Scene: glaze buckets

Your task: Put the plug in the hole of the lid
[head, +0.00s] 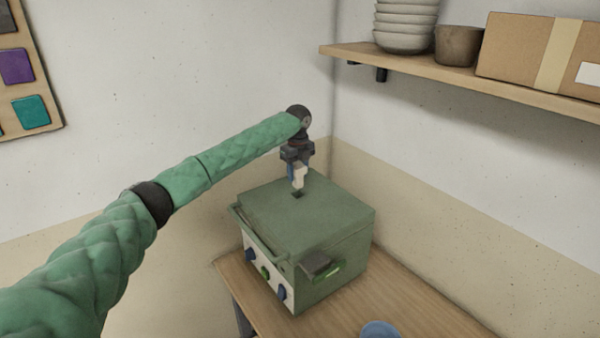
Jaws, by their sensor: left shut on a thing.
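A green box-shaped kiln with knobs on its front stands on the wooden table, and its flat lid (265,215) is down. A small dark hole (297,194) shows near the middle of the lid. My left gripper (297,178) points down just above the hole and is shut on a small pale plug (299,177). The fingers partly cover the plug. I cannot tell whether its lower end touches the lid. My right gripper is out of view.
The wooden table (410,305) has free room right of the kiln. A blue round thing (380,329) is at the bottom edge. A wall shelf (450,77) at the upper right bears stacked bowls (405,25), a brown pot (458,46) and a cardboard box (515,48).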

